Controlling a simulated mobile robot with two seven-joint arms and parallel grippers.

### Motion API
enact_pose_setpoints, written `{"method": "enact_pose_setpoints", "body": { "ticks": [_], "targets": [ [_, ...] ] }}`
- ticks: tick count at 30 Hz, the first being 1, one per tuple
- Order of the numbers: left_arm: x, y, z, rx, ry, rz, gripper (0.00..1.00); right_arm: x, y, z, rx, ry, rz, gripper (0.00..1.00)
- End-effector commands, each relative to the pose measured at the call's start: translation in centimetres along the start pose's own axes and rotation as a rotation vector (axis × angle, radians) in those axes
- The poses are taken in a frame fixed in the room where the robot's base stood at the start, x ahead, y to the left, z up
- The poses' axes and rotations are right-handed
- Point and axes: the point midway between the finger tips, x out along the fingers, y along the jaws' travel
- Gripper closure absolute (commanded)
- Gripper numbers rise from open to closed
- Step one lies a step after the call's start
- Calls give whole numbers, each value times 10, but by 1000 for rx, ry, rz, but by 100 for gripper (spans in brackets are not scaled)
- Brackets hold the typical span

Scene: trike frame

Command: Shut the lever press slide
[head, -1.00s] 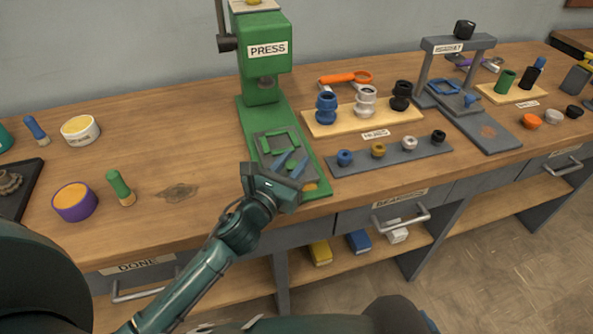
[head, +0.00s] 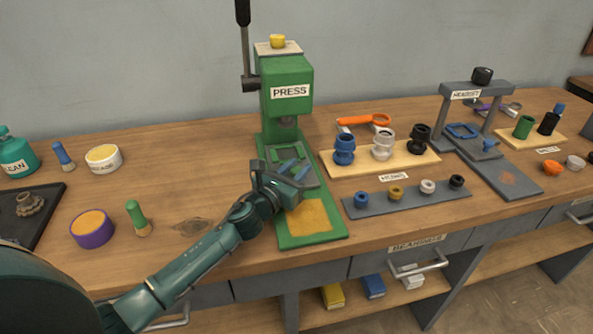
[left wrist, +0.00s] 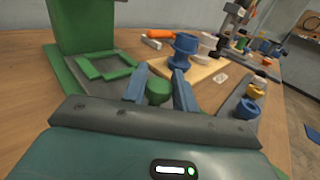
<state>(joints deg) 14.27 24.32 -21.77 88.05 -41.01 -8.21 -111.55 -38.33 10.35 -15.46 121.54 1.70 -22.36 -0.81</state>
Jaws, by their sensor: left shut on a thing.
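The green lever press (head: 288,90) stands at the back of the bench, with its dark lever (head: 245,50) upright at its left. Its grey slide (head: 315,174), bearing a green frame (head: 275,154), lies on the green base (head: 330,232), close in front of the press column. My left gripper (head: 290,170) is over the slide's front part. In the left wrist view its blue fingers (left wrist: 160,88) are shut on a round green knob (left wrist: 158,93). The green frame (left wrist: 105,68) lies just beyond, at left. My right gripper is not in view.
A wooden holder (head: 356,164) with blue, white and black cups stands right of the press. A grey strip (head: 374,208) with small rings lies before it. A grey headset stand (head: 478,90) is farther right.

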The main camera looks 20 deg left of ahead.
Motion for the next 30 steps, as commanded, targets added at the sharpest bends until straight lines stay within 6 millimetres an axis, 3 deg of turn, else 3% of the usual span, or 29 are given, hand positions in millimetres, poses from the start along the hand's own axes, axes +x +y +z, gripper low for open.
{"method": "enact_pose_setpoints", "body": {
  "ticks": [8,17,23,30],
  "targets": [
    [1,4,3,3,-4,10,52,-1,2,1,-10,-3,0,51],
    [-2,3,1,2,-1,8,51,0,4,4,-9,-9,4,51],
    [-28,2,0,4,0,5,51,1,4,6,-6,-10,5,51],
    [-83,2,0,5,0,6,51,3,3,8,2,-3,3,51]
  ]
}}
